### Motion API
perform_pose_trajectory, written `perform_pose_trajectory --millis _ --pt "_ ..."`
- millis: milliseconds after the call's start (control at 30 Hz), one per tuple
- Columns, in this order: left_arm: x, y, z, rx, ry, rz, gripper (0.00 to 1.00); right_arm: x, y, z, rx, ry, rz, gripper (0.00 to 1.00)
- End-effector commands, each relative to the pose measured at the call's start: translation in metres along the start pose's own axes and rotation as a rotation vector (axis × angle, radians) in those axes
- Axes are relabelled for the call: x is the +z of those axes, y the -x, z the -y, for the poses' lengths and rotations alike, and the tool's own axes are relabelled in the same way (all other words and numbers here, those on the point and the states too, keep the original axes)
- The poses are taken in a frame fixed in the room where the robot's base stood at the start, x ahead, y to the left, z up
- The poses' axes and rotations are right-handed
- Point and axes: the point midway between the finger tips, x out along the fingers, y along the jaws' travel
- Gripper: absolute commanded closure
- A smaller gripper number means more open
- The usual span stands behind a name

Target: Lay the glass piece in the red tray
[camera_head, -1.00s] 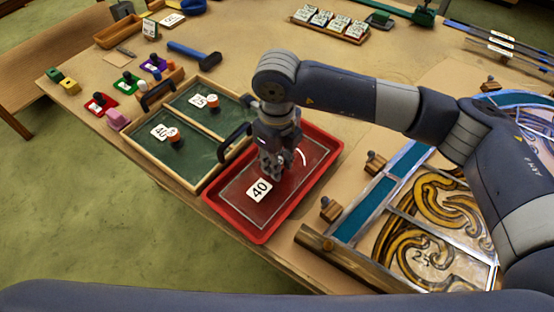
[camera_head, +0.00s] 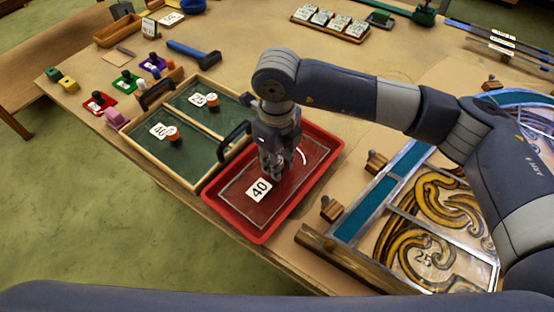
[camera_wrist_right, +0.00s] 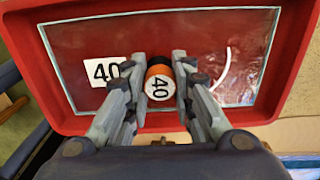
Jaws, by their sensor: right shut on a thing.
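The glass piece (camera_head: 276,205) is a clear rectangular pane with pale edges, spread within the rim of the red tray (camera_head: 229,223). It also shows in the right wrist view (camera_wrist_right: 110,38), with the tray's red floor seen through it. A white label reading 40 (camera_head: 260,189) shows at its left part. My right gripper (camera_head: 273,170) points down over the pane's middle. I cannot tell whether the pane touches the tray floor. My left gripper is out of view.
A green-lined wooden case (camera_head: 185,145) with orange knobs and number cards stands left of the tray. The leaded panel (camera_head: 422,225) lies to the right, with wooden blocks along its edge. A blue hammer (camera_head: 195,53) and small stamps lie farther back.

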Motion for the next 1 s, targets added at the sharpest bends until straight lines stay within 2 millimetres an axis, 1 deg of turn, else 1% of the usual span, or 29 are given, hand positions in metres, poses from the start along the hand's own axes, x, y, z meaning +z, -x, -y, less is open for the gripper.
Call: perform_pose_trajectory --millis 533,567,600,667,1000 --pt "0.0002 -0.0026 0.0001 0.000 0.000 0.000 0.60 0.0004 0.0002 0.0001 0.000 0.000 0.002 1.00" --pt "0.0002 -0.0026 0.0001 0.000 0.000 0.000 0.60 0.0004 0.0002 0.0001 0.000 0.000 0.002 0.75" --pt "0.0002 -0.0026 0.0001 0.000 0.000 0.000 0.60 0.0004 0.0001 0.0001 0.000 0.000 0.002 0.66" --pt "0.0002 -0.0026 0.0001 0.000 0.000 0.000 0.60 0.0004 0.0000 0.0000 0.000 0.000 0.002 0.53" --pt "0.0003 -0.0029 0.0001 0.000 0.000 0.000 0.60 -0.0004 -0.0017 -0.0001 0.000 0.000 -0.001 0.53"
